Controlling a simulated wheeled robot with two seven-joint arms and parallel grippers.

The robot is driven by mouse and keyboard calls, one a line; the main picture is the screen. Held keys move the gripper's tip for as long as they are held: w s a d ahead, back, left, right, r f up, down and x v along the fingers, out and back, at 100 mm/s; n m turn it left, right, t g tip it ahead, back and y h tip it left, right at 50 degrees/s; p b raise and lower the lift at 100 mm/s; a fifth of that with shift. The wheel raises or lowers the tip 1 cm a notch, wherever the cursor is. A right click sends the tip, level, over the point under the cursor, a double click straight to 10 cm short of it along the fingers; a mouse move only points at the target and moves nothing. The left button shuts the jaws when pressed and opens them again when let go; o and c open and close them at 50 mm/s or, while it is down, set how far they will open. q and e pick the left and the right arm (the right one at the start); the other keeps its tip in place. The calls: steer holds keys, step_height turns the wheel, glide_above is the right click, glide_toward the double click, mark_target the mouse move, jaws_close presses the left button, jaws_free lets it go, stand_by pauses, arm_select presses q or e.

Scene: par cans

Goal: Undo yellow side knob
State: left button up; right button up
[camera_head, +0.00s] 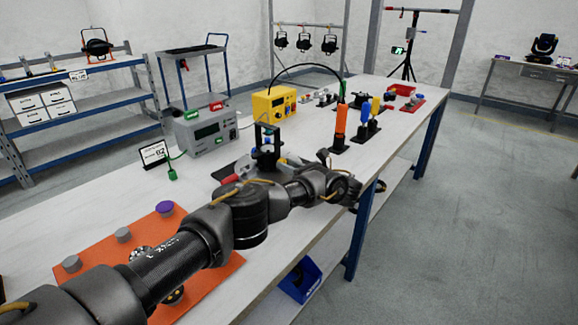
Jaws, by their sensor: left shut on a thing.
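My left arm comes in from the lower left and reaches across the bench. My left gripper (354,190) is at its far end, by the bench's right edge. It is shut, but what it holds is too small and hidden to make out. I cannot pick out a yellow side knob. A dark upright frame with blue parts (267,153) stands just behind my forearm, its lower part partly hidden. A yellow box with knobs (273,105) stands farther back on the bench. My right gripper is not in view.
A grey device (205,128) and a small sign (154,153) stand left of the frame. An orange mat (215,272) with several knobs lies under my arm. An orange-handled tool (340,125) and blue and yellow ones stand farther right. Bare bench (90,220) shows at left.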

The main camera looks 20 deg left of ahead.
arm_select(q)
steer(key=shift+n, duration=1.1)
steer(key=shift+n+p, duration=0.3)
steer(key=shift+n, duration=1.4)
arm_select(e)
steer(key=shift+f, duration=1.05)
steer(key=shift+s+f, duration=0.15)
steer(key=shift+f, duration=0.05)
arm_select(q)
steer(key=o, duration=1)
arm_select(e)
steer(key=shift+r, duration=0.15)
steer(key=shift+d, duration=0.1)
